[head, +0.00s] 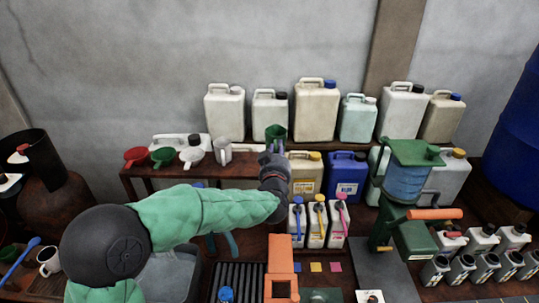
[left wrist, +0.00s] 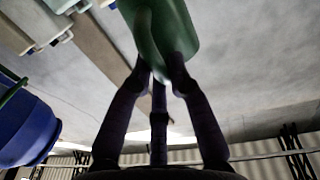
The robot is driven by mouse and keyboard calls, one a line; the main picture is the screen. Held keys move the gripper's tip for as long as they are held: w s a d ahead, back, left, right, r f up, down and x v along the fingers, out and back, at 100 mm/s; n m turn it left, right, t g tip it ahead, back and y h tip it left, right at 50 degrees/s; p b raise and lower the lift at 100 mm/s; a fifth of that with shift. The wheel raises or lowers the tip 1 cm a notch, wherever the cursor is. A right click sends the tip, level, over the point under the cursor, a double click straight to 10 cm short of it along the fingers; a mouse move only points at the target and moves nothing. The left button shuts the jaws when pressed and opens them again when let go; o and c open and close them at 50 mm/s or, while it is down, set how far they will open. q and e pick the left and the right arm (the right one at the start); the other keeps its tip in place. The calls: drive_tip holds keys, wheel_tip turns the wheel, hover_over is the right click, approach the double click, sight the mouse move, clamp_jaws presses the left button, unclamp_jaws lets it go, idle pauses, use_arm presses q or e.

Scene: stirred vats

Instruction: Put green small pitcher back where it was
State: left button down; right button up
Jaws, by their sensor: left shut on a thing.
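The green small pitcher (head: 276,133) is above the back shelf, just right of a grey-white pitcher. My left gripper (head: 273,156) is right below it, with the arm reaching in from the left. In the left wrist view the pitcher's green body (left wrist: 168,28) fills the top middle, and my left gripper's dark fingers (left wrist: 162,75) are closed on its lower part. Whether the pitcher touches the shelf is hidden by the gripper and arm. My right gripper is not in view.
The wooden shelf (head: 137,171) also bears a red funnel (head: 137,155), a green funnel (head: 163,155), a white funnel (head: 191,156) and the grey-white pitcher (head: 223,150). Several canisters stand behind. Yellow-capped (head: 306,175) and blue (head: 346,176) canisters are close on the right.

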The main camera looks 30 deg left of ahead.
use_arm(q)
drive_tip(key=w+a+f, duration=0.1)
drive_tip(key=w, duration=0.1)
drive_tip(key=w+a+f+b, duration=0.1)
drive_tip(key=a, duration=0.1)
drive_tip(key=w+a+f, duration=0.1)
drive_tip(key=w+a, duration=0.1)
drive_tip(key=shift+w+a+f, duration=0.25)
drive_tip(key=shift+w+f, duration=0.05)
drive_tip(key=w+a+f, duration=0.1)
drive_tip(key=f, duration=0.1)
drive_tip(key=w+a+f+b, duration=0.1)
drive_tip(key=f, duration=0.1)
drive_tip(key=w+a+f, duration=0.1)
drive_tip(key=w+f, duration=0.1)
drive_tip(key=shift+a+b, duration=0.35)
drive_tip(key=shift+b, duration=0.05)
drive_tip(key=shift+f, duration=1.5)
drive_tip(key=shift+f+b, duration=0.1)
drive_tip(key=shift+b, duration=0.2)
drive_tip(key=c, duration=1.2)
unclamp_jaws()
drive_tip(key=shift+f, duration=0.1)
drive_tip(key=shift+o, duration=0.2)
